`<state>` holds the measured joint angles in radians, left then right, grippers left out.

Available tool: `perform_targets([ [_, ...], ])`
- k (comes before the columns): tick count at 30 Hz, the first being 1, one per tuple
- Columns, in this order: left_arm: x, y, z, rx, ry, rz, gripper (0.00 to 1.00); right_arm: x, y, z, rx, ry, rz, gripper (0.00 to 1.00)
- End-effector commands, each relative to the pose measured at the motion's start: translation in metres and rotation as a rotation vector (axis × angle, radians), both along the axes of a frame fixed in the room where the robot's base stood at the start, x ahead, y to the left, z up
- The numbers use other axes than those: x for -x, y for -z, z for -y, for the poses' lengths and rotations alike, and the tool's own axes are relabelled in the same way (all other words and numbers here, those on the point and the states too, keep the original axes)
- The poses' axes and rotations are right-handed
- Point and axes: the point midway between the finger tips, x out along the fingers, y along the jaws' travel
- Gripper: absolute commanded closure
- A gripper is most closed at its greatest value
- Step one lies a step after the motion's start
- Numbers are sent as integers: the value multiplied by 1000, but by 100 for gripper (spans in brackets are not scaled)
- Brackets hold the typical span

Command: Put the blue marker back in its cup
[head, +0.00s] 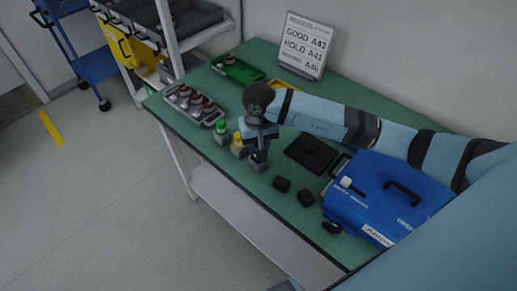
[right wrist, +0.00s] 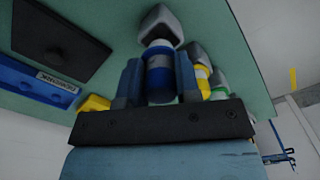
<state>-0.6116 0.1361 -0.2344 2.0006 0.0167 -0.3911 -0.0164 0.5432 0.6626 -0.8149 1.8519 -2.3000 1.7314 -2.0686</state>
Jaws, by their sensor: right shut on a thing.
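My right gripper (head: 259,148) is above the front edge of the green table and points down. In the right wrist view its two fingers (right wrist: 158,82) are closed on the sides of the blue marker (right wrist: 160,75). A grey cup (right wrist: 162,20) with a dark mouth lies straight beyond the marker's far end; it also shows below the gripper in the head view (head: 258,166). The marker's end overlaps the cup's mouth; I cannot tell whether it is inside. My left gripper is not in view.
A green-capped marker (head: 221,127) and a yellow-capped one (head: 238,141) stand in cups just left. A grey tray of bottles (head: 196,105) is farther left. Black blocks (head: 282,184), a black plate (head: 311,153) and a blue case (head: 375,195) are at right.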

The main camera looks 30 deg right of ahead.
Motion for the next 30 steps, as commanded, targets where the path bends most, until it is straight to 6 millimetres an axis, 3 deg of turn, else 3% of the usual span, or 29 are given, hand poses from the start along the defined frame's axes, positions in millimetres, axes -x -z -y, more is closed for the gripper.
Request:
perform_targets([
  [6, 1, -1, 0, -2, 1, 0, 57, 0, 29, -1, -1, 0, -1, 92],
  [22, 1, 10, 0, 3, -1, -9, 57, 0, 39, 0, -1, -1, 0, 92],
  [23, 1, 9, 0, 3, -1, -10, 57, 0, 39, 0, -1, -1, 0, 67],
  [26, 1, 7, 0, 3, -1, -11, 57, 0, 38, 0, -1, -1, -1, 44],
  [30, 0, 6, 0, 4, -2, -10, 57, 0, 38, 0, -1, -1, -1, 44],
])
